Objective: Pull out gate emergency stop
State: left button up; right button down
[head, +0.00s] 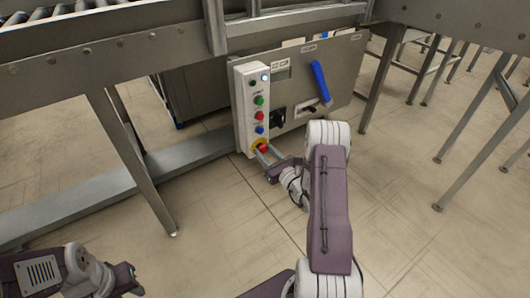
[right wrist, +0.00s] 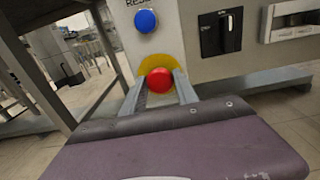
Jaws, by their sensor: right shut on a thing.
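The gate emergency stop is a red mushroom button (head: 263,148) on a yellow backing at the bottom of the white button panel (head: 243,112). In the right wrist view the red button (right wrist: 160,80) sits between my two finger bars, in front of the yellow disc (right wrist: 157,63). My right gripper (head: 265,152) is shut on the red button; it also shows in the right wrist view (right wrist: 160,88).
Above the stop are a blue button (head: 260,130), a red button (head: 259,115) and a green button (head: 258,100). Right of them are a black rotary switch (head: 278,117) and a blue lever (head: 319,81). A steel conveyor leg (head: 133,165) stands left. Open floor lies in front.

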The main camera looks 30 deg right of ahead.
jog(key=shift+s, duration=0.1)
jog(key=shift+s+p, duration=0.35)
jog(key=shift+p, duration=0.05)
jog(key=shift+s, duration=0.3)
jog(key=c, duration=1)
grip_release()
jog(key=shift+o, duration=0.2)
